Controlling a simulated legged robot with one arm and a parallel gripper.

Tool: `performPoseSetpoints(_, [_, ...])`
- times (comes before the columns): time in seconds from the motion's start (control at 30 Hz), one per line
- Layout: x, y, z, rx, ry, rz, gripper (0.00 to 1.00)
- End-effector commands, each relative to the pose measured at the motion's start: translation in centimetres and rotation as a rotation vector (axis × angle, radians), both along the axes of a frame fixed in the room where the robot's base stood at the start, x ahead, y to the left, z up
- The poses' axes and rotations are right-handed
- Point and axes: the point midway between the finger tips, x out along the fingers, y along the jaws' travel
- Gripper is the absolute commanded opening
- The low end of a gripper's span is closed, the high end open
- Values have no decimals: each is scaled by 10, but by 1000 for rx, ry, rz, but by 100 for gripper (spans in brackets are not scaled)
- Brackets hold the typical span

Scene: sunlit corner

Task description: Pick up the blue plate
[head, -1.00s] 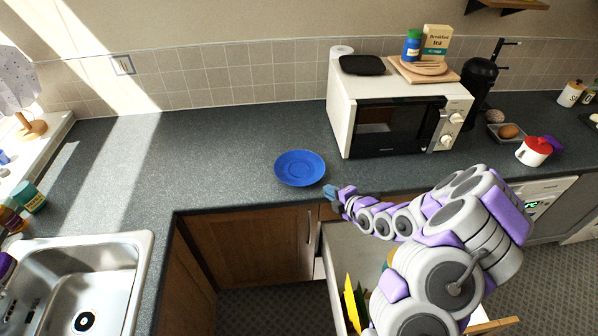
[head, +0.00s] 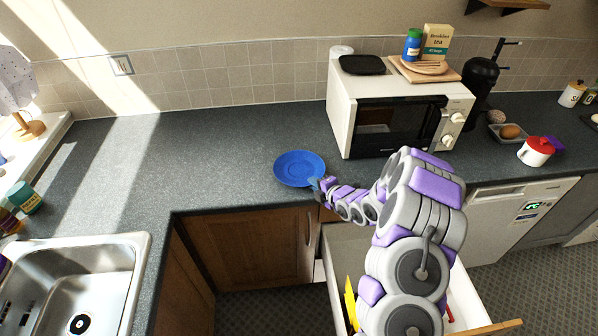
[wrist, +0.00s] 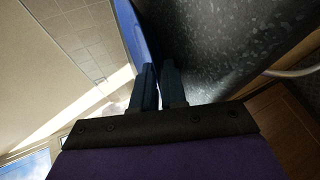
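The blue plate (head: 297,167) lies on the dark counter, left of the microwave, near the front edge, and looks level. My gripper (head: 318,184) is at the plate's lower right rim in the head view. In the wrist view the plate (wrist: 136,30) shows nearly edge-on and runs down to my gripper's fingertips (wrist: 158,66). The two dark fingers are close together, with the plate's rim between them. The exact contact is dark and hard to see.
A white microwave (head: 346,115) stands right of the plate. Below the counter edge, an open white drawer (head: 345,240) holds a yellow item (head: 351,303). A steel sink (head: 100,255) is at the lower left. The counter (head: 200,150) left of the plate is clear.

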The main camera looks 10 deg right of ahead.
Motion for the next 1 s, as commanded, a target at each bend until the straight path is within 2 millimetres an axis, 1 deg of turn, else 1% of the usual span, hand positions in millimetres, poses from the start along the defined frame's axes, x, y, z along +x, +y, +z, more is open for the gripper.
performPoseSetpoints(0.2, [0, 0, 0, 1, 0, 0, 11])
performPoseSetpoints(0.3, [0, 0, 0, 0, 1, 0, 1])
performPoseSetpoints(0.33, [0, 0, 0, 0, 1, 0, 0])
performPoseSetpoints(1.0, [-1, 0, -1, 0, 5, 0, 0])
